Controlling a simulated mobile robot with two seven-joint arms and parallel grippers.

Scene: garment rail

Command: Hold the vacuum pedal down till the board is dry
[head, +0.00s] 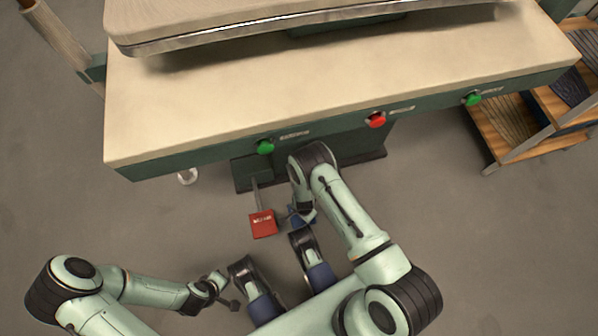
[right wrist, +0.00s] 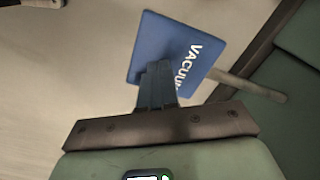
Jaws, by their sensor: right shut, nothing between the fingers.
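The blue pedal (right wrist: 165,45) lettered VACUUM fills the top middle of the right wrist view. In the head view the blue pedal (head: 300,215) is mostly hidden by my right arm. My right gripper (right wrist: 156,75) is shut and empty, its fingertips over the pedal's face; I cannot tell whether they press it down. The cream board (head: 215,95) spans the top of the head view; whether it is damp cannot be told. My left gripper (head: 229,291) hangs at the lower left, away from the pedals; its jaws are too small to read.
A red pedal (head: 263,224) sits just left of the blue one. A green button (head: 265,147), a red button (head: 377,120) and another green button (head: 473,99) line the front edge. A wooden shelf unit (head: 510,135) stands at right. The floor at left is clear.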

